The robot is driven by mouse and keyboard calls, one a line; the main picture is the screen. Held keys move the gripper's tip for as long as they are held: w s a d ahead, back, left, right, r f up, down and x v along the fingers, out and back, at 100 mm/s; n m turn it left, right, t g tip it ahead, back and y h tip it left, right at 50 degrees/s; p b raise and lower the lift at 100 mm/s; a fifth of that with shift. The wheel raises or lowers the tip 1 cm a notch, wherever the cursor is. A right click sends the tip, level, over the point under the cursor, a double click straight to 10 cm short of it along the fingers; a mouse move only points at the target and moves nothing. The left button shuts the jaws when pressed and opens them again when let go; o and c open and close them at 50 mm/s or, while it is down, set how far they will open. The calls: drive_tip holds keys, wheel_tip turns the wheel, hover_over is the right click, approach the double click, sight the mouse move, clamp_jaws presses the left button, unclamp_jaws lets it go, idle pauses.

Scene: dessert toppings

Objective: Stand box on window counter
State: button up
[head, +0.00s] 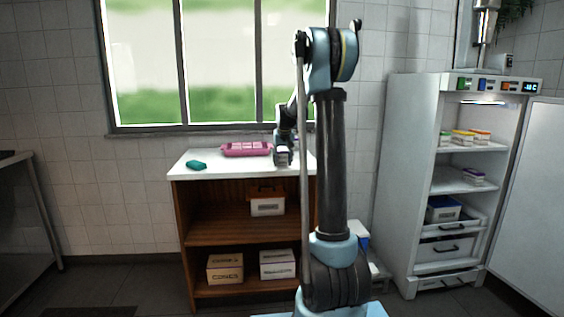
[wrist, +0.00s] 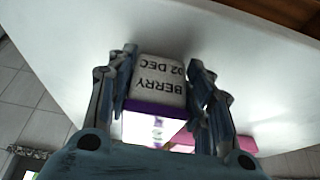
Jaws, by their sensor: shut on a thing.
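The berry box (wrist: 160,82) is white with a purple band and dark lettering reading "BERRY 02.DEC". It sits between the two fingers of my gripper (wrist: 162,66), which is shut on it. In the head view my gripper (head: 283,153) is over the right part of the white window counter (head: 232,171), which stands under the window. The counter top also fills much of the wrist view (wrist: 80,40). I cannot tell whether the box touches the counter; my fingers hide its sides.
A pink tray (head: 246,149) lies on the counter left of my gripper, and a teal item (head: 196,165) lies farther left. Boxes (head: 225,268) stand on the shelves below. An open fridge (head: 408,180) stands right. The counter's front middle is clear.

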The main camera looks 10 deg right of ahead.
drive_tip(key=o, duration=1.3)
drive_tip(key=v, duration=1.2)
drive_tip(key=s+d+f, duration=0.1)
drive_tip(key=s+f, duration=0.1)
drive_tip(key=s, duration=1.2)
drive_tip(key=s+f, duration=0.7)
drive_tip(key=s, duration=0.5)
drive_tip(key=s+d+f+g, duration=0.1)
drive_tip(key=s+f, duration=0.6)
drive_tip(key=s, duration=0.4)
drive_tip(key=s+f+g, duration=0.1)
drive_tip(key=s+f, duration=0.7)
drive_tip(key=s, duration=0.4)
drive_tip(key=shift+s+d, duration=0.25)
drive_tip(key=shift+s, duration=0.1)
